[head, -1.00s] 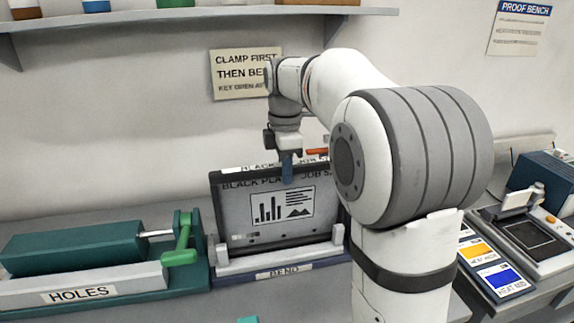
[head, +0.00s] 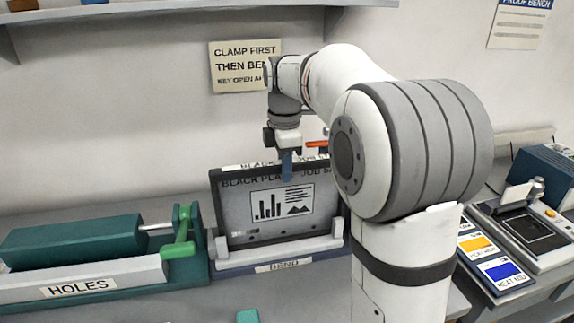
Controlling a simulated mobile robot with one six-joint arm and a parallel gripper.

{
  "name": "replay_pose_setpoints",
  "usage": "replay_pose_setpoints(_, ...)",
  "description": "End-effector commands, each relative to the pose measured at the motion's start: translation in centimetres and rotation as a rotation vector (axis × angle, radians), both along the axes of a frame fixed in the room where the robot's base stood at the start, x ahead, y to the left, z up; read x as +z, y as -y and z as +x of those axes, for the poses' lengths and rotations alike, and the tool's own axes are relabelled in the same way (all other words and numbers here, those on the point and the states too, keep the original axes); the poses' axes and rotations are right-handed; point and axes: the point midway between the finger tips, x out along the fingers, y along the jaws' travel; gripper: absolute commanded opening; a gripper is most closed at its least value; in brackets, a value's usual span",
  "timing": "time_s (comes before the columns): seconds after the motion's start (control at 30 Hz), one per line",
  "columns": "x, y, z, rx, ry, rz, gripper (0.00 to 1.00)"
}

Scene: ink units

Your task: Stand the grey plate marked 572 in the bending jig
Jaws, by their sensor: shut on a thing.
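A grey plate (head: 244,208) with a printed chart and picture panel stands upright in the bending jig (head: 222,258), which is labelled BEND. No number 572 can be read on it. A dark border runs around the plate, and dark lettering starting "BLACK" crosses its top. My gripper (head: 287,166) points down at the plate's top edge, its blue fingers shut on the plate there. Light grey blocks of the jig stand at the plate's lower corners. My arm covers the right end of the jig.
A green tool labelled HOLES (head: 80,285) with a green handle (head: 181,240) stands close on the left. On the right are colour cards (head: 503,275) and a grey device (head: 525,232). A shelf (head: 200,14) and a CLAMP FIRST sign (head: 236,67) are on the wall behind.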

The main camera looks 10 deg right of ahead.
Motion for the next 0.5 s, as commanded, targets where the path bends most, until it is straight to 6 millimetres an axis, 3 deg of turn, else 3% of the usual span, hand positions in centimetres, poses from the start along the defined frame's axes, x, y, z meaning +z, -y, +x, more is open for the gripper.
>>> replay_pose_setpoints(0.23,-0.21,-0.02,-0.02,0.0,-0.002,-0.001,0.0)
replay_pose_setpoints(0.27,-0.22,-0.02,-0.02,0.0,-0.002,-0.001,0.22)
replay_pose_setpoints(0.5,-0.2,-0.04,-0.01,0.001,-0.002,-0.001,0.42)
